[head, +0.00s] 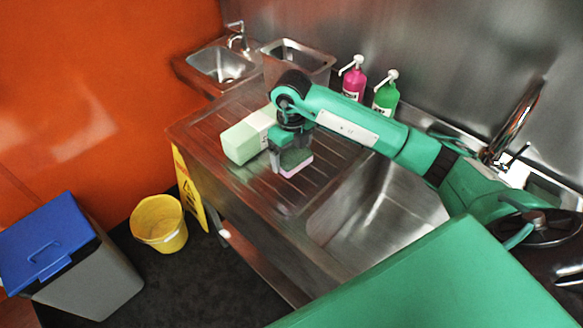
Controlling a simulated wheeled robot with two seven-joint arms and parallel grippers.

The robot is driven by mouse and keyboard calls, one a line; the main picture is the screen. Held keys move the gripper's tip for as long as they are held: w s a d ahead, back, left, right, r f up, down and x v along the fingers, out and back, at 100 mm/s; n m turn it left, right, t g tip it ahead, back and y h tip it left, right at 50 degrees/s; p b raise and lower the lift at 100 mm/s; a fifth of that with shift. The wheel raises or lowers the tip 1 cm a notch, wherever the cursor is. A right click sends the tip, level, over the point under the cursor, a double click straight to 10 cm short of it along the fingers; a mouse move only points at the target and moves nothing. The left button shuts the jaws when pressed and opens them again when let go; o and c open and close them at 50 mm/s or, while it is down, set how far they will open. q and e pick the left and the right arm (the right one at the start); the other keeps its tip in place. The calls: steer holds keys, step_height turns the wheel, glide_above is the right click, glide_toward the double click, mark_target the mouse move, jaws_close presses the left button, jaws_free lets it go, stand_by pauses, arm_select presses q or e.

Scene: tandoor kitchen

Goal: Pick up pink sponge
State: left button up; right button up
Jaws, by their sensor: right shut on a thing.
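The pink sponge (297,171) is at the steel drainboard (222,150), below my right gripper (291,160). My left gripper is not in view.
A pale green-and-white box (241,142) lies just left of my right gripper. Pink (354,82) and green (386,96) pump bottles stand at the back wall. A sink basin (375,215) is right of the drainboard. A yellow bucket (159,228) and blue-lidded bin (95,285) stand on the floor.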

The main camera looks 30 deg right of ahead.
mark_target(292, 154)
step_height(292, 154, up, 14)
steer(key=b, duration=0.1)
steer(key=shift+f, duration=0.15)
